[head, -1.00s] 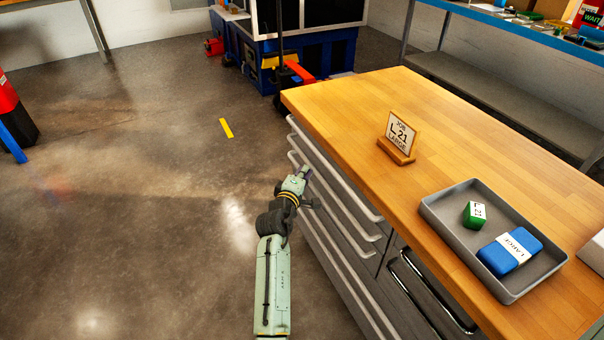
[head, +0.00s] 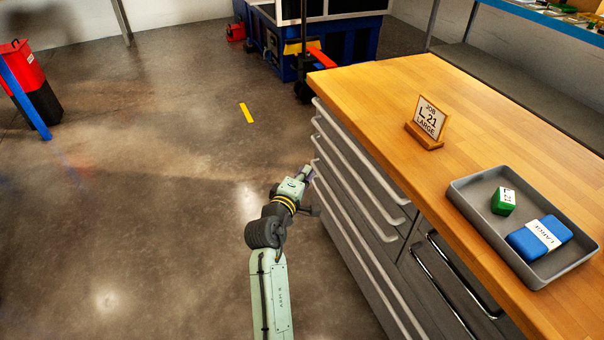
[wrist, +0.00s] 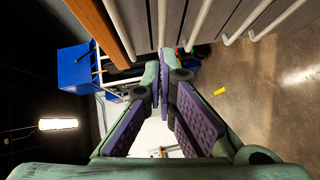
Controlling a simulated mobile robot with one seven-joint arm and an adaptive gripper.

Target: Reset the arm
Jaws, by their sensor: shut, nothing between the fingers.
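My arm reaches forward low over the floor, left of the wooden-topped workbench (head: 385,95). My gripper (head: 309,172) is beside the bench's drawer fronts, below the level of the top. In the wrist view my gripper (wrist: 158,95) has its purple-padded fingers meeting at the tips, with nothing between them. Whether it touches a drawer handle I cannot tell.
On the bench stand a sign (head: 430,118) reading "JOB L 21 LARGE" and a grey tray (head: 470,208) holding a green block (head: 503,201) and a blue block (head: 538,237). Drawer handles (head: 360,195) stick out near my gripper.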

